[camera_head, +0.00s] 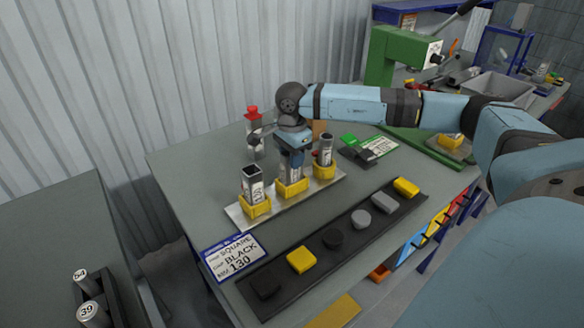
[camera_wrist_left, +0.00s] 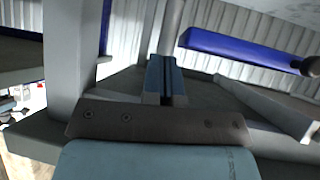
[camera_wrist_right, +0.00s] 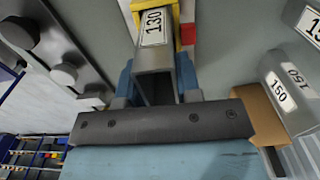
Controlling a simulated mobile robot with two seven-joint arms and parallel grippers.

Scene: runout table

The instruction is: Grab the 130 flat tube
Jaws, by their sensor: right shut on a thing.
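A square hollow grey tube labelled 130 (camera_wrist_right: 153,40) stands between the fingers of my right gripper (camera_wrist_right: 160,85) in the right wrist view. In the head view my right gripper (camera_head: 293,158) is shut on it from above, over the middle yellow holder (camera_head: 292,188). The tube's lower end is at this holder; whether it is fully seated is hidden. Another labelled tube (camera_head: 252,182) stands in the left holder, and one (camera_head: 326,150) in the right holder. My left gripper (camera_wrist_left: 165,80) appears shut and empty in the left wrist view.
A dark strip (camera_head: 318,262) with several yellow, grey and black caps lies along the front. A card (camera_head: 235,257) reads SQUARE, BLACK, 130. A red-topped object (camera_head: 252,114) stands behind the holders. A green press (camera_head: 388,57) stands at back right. Bare table lies left of the holders.

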